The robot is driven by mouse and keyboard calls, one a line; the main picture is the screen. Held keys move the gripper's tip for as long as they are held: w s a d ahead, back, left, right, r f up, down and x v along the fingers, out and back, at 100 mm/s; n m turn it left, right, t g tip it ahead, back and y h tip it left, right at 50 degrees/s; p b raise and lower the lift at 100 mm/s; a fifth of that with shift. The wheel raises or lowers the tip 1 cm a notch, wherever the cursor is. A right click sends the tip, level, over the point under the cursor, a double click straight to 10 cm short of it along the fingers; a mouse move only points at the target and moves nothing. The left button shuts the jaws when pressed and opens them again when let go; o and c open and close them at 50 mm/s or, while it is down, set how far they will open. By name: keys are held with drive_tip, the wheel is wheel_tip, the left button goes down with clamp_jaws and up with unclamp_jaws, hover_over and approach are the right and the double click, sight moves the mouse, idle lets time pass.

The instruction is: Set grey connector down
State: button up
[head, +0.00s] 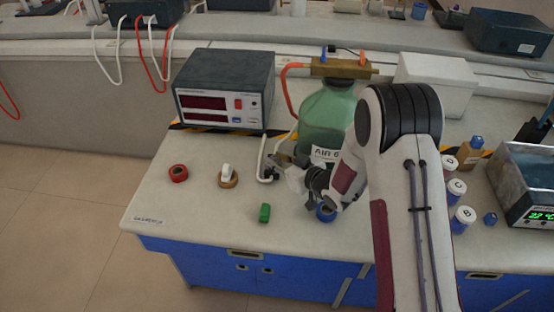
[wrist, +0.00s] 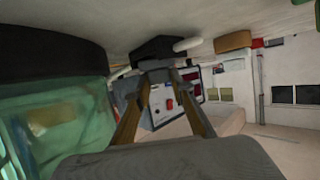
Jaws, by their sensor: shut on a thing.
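In the head view the connector (head: 268,173) is small and partly hidden by the fingers. It is close to the bench top, but I cannot tell whether it touches. A white tube (head: 262,150) runs down beside it.
The green bottle (head: 325,113) stands just behind my gripper. A meter box (head: 224,90) stands at the back left. A red ring (head: 178,173), a wooden disc (head: 228,181) with a white piece and a green block (head: 264,212) lie on the bench (head: 200,215). Free bench lies between them.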

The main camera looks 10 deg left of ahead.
drive_tip(key=shift+f, duration=0.2)
drive_tip(key=o, duration=0.9)
drive_tip(key=shift+r, duration=0.2)
drive_tip(key=shift+s+d+r, duration=0.3)
drive_tip(key=shift+s+d, duration=0.05)
drive_tip(key=shift+d, duration=0.05)
drive_tip(key=shift+v, duration=5.45)
drive_tip(key=shift+r, duration=0.1)
